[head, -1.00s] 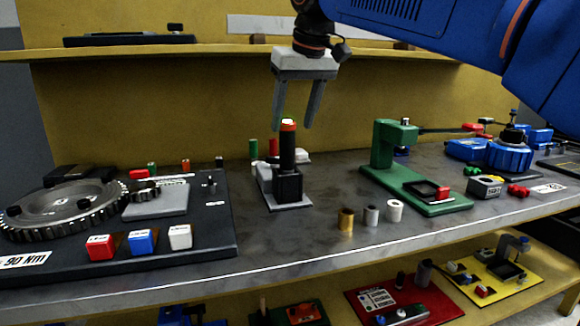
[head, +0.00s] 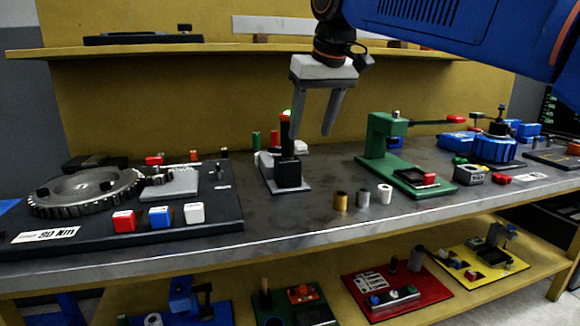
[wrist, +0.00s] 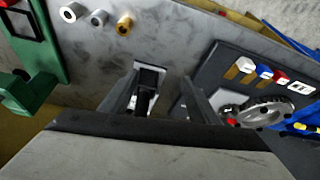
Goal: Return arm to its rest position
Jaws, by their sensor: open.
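My gripper (head: 312,118) is open and empty, held above the bench with its two grey fingers pointing down. In the head view its left finger stands just right of and in front of the black post top of the tilting positioner (head: 288,172), which has an orange band and a green tip. The wrist view shows both fingers (wrist: 168,92) spread, with the positioner's black block (wrist: 146,88) seen near the left finger. Nothing is between the fingers that I can see being held. My blue arm comes in from the upper right.
A black plate with a gear (head: 85,190) and red, blue and white blocks is at left. A green press (head: 380,150) stands right, with three small cylinders (head: 362,198) before it. A yellow shelf (head: 200,48) runs behind. The lower shelf holds a red board (head: 425,305).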

